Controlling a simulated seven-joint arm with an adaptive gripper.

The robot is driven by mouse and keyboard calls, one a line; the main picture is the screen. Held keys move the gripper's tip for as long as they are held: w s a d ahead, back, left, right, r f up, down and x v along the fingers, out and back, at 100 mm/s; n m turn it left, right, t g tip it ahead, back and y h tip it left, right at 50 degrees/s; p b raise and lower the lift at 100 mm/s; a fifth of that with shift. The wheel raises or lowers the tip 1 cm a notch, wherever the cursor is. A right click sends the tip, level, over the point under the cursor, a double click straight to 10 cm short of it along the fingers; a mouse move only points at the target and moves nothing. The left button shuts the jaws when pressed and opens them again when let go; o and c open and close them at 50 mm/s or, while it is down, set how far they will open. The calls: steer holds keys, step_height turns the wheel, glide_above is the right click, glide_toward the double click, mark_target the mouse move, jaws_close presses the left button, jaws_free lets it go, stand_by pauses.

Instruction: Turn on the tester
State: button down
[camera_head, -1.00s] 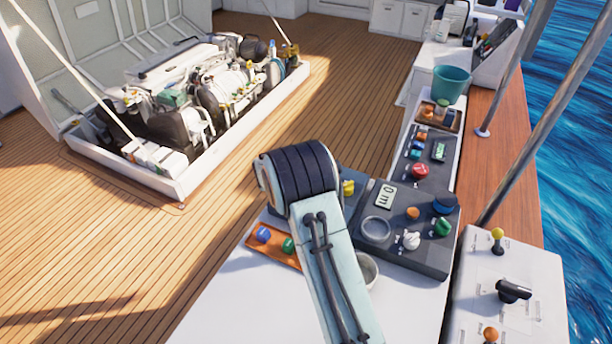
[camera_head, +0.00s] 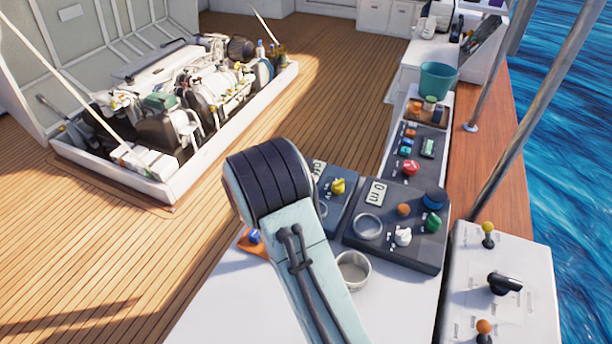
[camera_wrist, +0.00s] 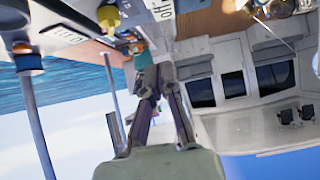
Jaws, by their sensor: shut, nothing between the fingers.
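Two dark control boxes stand side by side on the white counter; I cannot tell which is the tester. The right box (camera_head: 415,250) has a small display, a round ring, and orange, blue, green and white knobs. The left box (camera_head: 338,207) has a yellow knob (camera_head: 338,186) and is partly hidden by my arm. My gripper is hidden behind my arm in the head view. In the wrist view my gripper (camera_wrist: 157,76) is shut and empty. That view shows a display (camera_wrist: 67,38) and a yellow knob (camera_wrist: 108,17) at the upper left, apart from the fingers.
A metal bowl (camera_head: 353,270) stands beside my arm. A panel with a red button (camera_head: 408,167) and a teal bucket (camera_head: 438,82) are farther back. A white lever console (camera_head: 500,285) is at right. The engine (camera_head: 190,95) sits in the open hatch; the deck between is clear.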

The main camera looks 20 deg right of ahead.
steer(key=x, duration=1)
steer(key=shift+d+f, duration=0.1)
step_height(320, 180, down, 2)
steer(key=shift+w+d+f, duration=0.1)
steer(key=shift+w+f, duration=0.05)
steer(key=shift+f, duration=0.1)
steer(key=shift+w+f, duration=0.1)
steer(key=shift+f, duration=0.55)
steer(key=shift+d, duration=0.1)
steer(key=shift+w+d+f+g+y, duration=0.15)
steer(key=shift+f+g+y, duration=0.1)
steer(key=shift+g+y, duration=0.3)
